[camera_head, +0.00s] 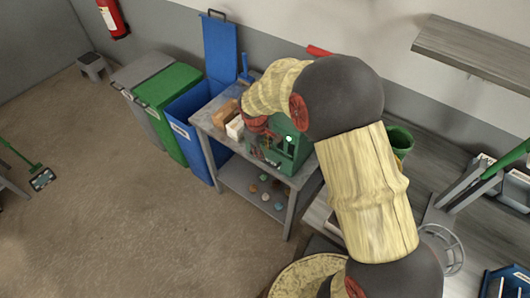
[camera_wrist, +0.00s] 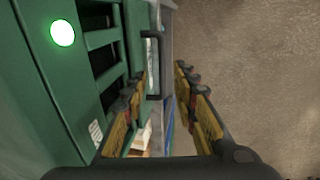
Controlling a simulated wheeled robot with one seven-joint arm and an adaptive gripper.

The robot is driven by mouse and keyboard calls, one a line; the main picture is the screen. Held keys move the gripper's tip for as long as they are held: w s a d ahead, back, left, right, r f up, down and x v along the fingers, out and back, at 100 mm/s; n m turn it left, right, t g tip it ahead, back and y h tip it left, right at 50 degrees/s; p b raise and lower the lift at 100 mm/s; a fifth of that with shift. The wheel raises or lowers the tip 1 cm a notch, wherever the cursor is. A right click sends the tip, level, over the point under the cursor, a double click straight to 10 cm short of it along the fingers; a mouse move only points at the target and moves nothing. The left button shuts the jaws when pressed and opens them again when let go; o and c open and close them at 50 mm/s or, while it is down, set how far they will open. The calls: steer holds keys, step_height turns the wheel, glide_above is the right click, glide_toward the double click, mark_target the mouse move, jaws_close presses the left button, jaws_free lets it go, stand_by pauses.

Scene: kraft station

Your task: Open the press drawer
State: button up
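The green press (camera_head: 291,151) stands on the grey table, partly hidden behind my arm in the head view. In the wrist view the press (camera_wrist: 35,90) fills the left side, with a lit round white button and dark slots. A dark bar handle (camera_wrist: 157,68) sticks out from its right edge. My gripper (camera_wrist: 161,75) is open, with one yellow finger over the press side and the other to the right over the floor. The handle shows between the fingertips, with no clear contact. How far the drawer is open cannot be told.
The grey table (camera_head: 214,122) also bears a brown item and a white box left of the press. Several small coloured pieces lie on its lower shelf. Blue, green and grey bins stand to the left. The floor (camera_head: 130,220) in front is clear.

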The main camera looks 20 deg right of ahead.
steer(key=f, duration=0.2)
steer(key=w+f, duration=0.1)
steer(key=f, duration=0.1)
steer(key=f+b, duration=0.1)
steer(key=f, duration=0.2)
steer(key=shift+w+d, duration=0.15)
steer(key=shift+d+f, duration=0.1)
steer(key=shift+f, duration=0.25)
steer(key=shift+c, duration=0.2)
jaws_close()
